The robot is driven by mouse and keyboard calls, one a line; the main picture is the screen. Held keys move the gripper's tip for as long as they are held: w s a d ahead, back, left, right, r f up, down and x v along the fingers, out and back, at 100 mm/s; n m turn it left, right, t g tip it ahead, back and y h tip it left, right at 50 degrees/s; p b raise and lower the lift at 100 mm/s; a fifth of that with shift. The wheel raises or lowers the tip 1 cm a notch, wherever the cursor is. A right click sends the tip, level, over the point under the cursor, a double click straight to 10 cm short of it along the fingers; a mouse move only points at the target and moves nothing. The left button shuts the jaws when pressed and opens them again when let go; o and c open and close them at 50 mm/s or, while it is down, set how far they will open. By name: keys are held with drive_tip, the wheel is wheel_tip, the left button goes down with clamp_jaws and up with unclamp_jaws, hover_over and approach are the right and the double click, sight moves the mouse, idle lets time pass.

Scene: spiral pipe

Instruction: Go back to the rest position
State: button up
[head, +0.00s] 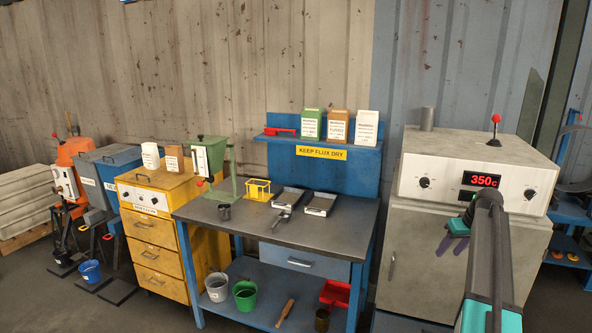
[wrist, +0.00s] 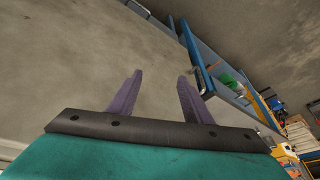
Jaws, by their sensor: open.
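My gripper (wrist: 159,76) shows in the wrist view with its two purple fingers apart and nothing between them. In the head view my gripper (head: 443,243) is at the right, in front of the grey cabinet (head: 415,265), with my arm reaching up from the lower right. The fingers look small there and hang free, touching nothing that I can see. My arm hides part of the cabinet front.
The cabinet has a red 350C display (head: 481,180) and a red-knobbed lever (head: 495,121). Left of it stands a workbench (head: 330,232) with trays, a mug and a yellow holder. A blue shelf (head: 350,143) holds three boxes. Buckets (head: 244,295) sit below.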

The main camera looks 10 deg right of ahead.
drive_tip(key=s+a+f+n+g+y, duration=0.1)
drive_tip(key=s+a+f+g, duration=0.1)
drive_tip(key=a+f, duration=1.3)
drive_tip(key=s+a+f+n+g+y, duration=0.1)
drive_tip(key=s+a+f+g, duration=0.1)
drive_tip(key=a+f, duration=1.35)
drive_tip(key=s+a+f+n+g, duration=0.2)
drive_tip(key=s+a+f+g, duration=0.3)
drive_tip(key=s+a+f, duration=1.45)
drive_tip(key=s+m+g+h, duration=0.1)
drive_tip(key=s+m+h, duration=0.1)
drive_tip(key=s, duration=1.7)
drive_tip(key=shift+s+m, duration=0.35)
drive_tip(key=shift+m, duration=0.15)
drive_tip(key=shift+a, duration=0.1)
